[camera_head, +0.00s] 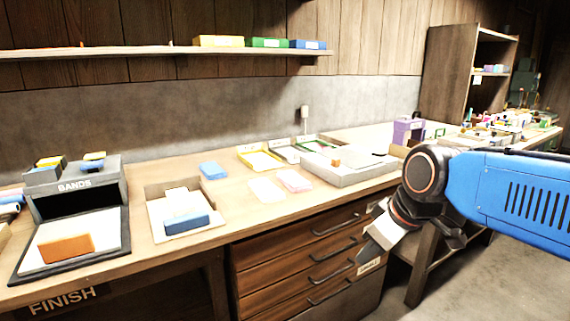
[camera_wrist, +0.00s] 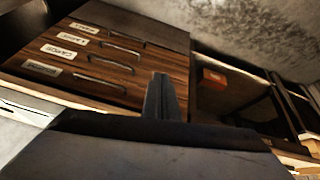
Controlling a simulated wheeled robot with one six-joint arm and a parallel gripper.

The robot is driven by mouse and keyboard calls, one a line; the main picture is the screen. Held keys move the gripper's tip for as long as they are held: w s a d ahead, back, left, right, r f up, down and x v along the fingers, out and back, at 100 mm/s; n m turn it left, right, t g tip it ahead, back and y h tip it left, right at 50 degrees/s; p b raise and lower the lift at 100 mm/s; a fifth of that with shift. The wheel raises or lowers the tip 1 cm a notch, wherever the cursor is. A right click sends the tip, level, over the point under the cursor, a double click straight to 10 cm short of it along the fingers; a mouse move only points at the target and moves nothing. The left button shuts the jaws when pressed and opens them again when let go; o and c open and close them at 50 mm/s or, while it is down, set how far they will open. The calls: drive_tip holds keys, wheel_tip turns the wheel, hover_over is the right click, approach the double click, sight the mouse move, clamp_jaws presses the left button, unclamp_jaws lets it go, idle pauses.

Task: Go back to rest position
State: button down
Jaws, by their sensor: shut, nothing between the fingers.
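My gripper (camera_head: 366,256) hangs at the end of my blue arm, at the right of the head view, in front of the drawer unit. It points down and to the left. In the wrist view my gripper's fingers (camera_wrist: 161,97) are together with nothing between them. The wooden drawer unit (camera_head: 290,258) under the bench has several drawers with dark handles. The drawer unit also shows in the wrist view (camera_wrist: 110,60), with pale labels on the drawers. The drawers look shut.
The workbench (camera_head: 235,219) carries a grey BANDS box (camera_head: 75,186), an orange block (camera_head: 66,248), a tray with a blue block (camera_head: 186,222), and a large pale tray (camera_head: 345,175). A shelf (camera_head: 150,51) runs above. Open floor (camera_head: 450,280) lies at the lower right.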

drive_tip(key=s+d+f+m+h, duration=0.2)
drive_tip(key=s+d+f+m, duration=0.6)
drive_tip(key=s+d, duration=0.3)
drive_tip(key=shift+s+d+f+h, duration=0.3)
drive_tip(key=shift+s+f, duration=0.35)
